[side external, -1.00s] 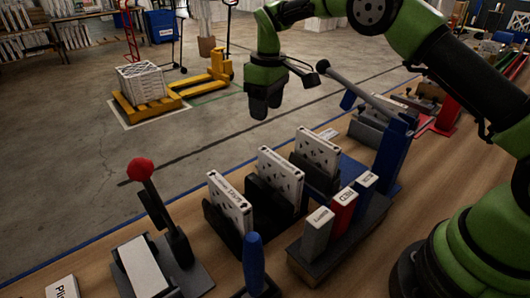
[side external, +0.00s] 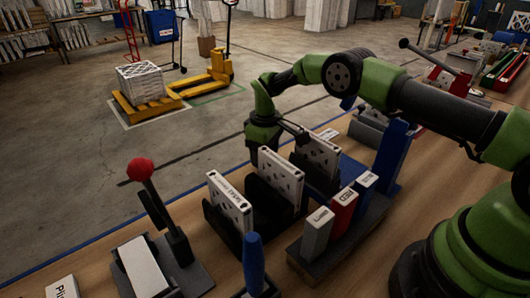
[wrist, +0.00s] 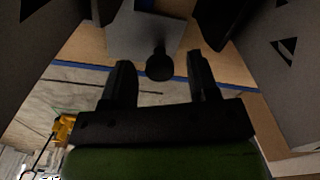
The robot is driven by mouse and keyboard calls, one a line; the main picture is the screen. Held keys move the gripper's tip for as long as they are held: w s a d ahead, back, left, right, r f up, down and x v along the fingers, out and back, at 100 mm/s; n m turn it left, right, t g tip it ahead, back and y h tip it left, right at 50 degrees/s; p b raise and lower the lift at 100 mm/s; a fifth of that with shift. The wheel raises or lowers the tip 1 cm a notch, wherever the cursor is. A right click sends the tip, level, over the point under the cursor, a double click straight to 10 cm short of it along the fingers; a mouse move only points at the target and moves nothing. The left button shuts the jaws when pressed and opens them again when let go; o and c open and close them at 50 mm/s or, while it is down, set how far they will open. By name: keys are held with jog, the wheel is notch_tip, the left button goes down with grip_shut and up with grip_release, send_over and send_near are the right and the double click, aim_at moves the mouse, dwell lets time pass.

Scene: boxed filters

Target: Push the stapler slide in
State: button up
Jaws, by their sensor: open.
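No part that I can name for certain as the stapler slide shows. In the wrist view, a round black knob (wrist: 159,66) on a short stem stands in front of a grey plate (wrist: 140,32). My gripper (wrist: 160,80) is open, with one finger on each side of the knob's line; I cannot tell whether they touch it. In the side view, my gripper (side external: 292,130) is low behind the white boxed filters (side external: 280,177), its fingertips partly hidden. A second filter (side external: 229,203) and a third filter (side external: 318,156) stand upright in dark holders.
A red-knobbed lever (side external: 140,169) stands at the left, and a blue handle (side external: 253,262) at the front. Large panels flank the gripper in the wrist view.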

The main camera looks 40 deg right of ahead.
grip_shut()
jog(key=d, duration=1)
jog(key=shift+d, duration=0.3)
grip_release()
notch_tip(320, 180, up, 8)
jog(key=shift+f, duration=0.2)
dwell(0.3)
